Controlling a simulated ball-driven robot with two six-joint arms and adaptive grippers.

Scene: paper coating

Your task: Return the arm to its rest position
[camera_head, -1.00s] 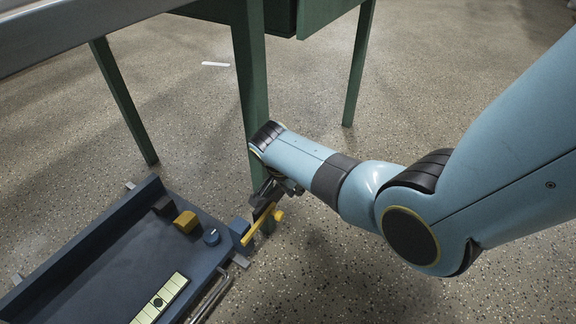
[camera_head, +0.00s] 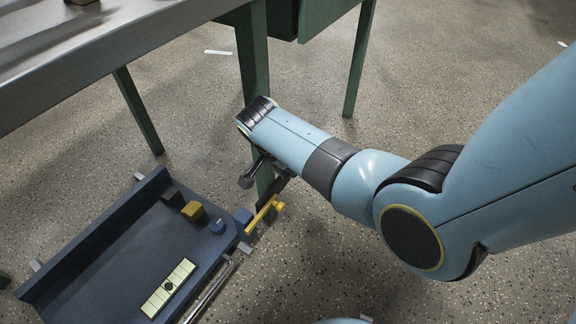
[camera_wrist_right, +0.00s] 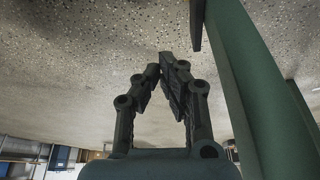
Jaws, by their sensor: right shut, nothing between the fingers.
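My right arm comes in from the right in the head view, with its wrist in front of a green table leg. My right gripper (camera_head: 273,188) hangs below the wrist, dark and partly hidden, just above a yellow bar. In the right wrist view, the two black fingers of the right gripper (camera_wrist_right: 165,62) come together at the tips with nothing between them. They point away over speckled floor. My left gripper is in neither view.
A grey-topped table (camera_head: 90,62) with green legs stands at the upper left. A green leg (camera_wrist_right: 245,90) is close beside the gripper in the wrist view. A dark blue tray (camera_head: 115,245) with a yellow block (camera_head: 193,211) lies lower left. A yellow bar (camera_head: 262,216) is at its right.

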